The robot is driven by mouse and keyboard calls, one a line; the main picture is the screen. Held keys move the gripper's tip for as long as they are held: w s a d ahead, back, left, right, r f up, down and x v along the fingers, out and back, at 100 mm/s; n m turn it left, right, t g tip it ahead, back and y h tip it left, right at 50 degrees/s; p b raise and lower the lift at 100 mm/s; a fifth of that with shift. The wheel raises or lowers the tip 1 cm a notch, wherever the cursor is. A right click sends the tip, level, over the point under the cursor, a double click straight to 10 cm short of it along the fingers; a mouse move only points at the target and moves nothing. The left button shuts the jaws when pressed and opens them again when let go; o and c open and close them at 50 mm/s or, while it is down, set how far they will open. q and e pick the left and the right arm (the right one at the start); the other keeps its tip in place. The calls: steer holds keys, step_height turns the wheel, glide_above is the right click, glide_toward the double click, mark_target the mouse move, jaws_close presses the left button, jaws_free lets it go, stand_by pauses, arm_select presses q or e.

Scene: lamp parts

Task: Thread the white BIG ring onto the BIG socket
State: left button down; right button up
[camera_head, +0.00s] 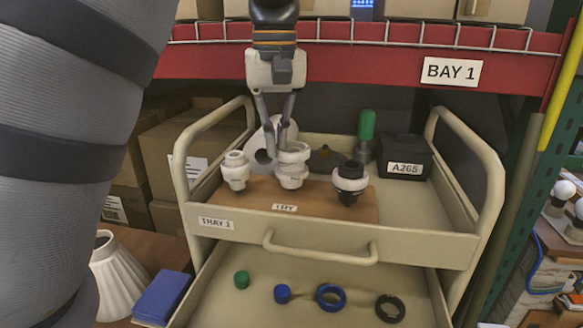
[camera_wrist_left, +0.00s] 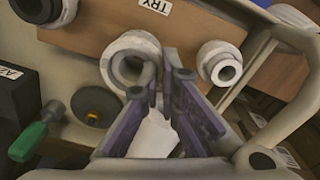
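The white ring (camera_head: 293,150) sits at the top of the middle white socket (camera_head: 291,178), and in the wrist view I look down on its round opening (camera_wrist_left: 122,62). I cannot tell how far it is seated. My left gripper (camera_head: 277,150) reaches down from above. Its fingers converge at the ring's rim, also seen in the wrist view (camera_wrist_left: 161,72). The gap between the tips is narrow, and I cannot tell whether they pinch the rim. A smaller white socket (camera_head: 236,172) stands to the left. My right gripper is out of view.
The sockets stand on a brown board (camera_head: 325,207) in the upper tray (camera_head: 400,233). Behind are a green-handled tool (camera_head: 366,130) and a black box (camera_head: 404,158). The lower drawer holds a blue ring (camera_head: 331,306), a black ring (camera_head: 390,296) and small caps. A red shelf beam (camera_head: 370,60) crosses above.

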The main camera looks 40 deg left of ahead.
arm_select(q)
steer(key=shift+f, duration=0.2)
steer(key=m, duration=0.5)
steer(key=shift+w+a, duration=0.3)
steer(key=shift+w, duration=0.1)
steer(key=shift+w+a+f+m, duration=0.1)
steer(key=shift+w+f+m, duration=0.05)
steer(key=shift+m, duration=0.85)
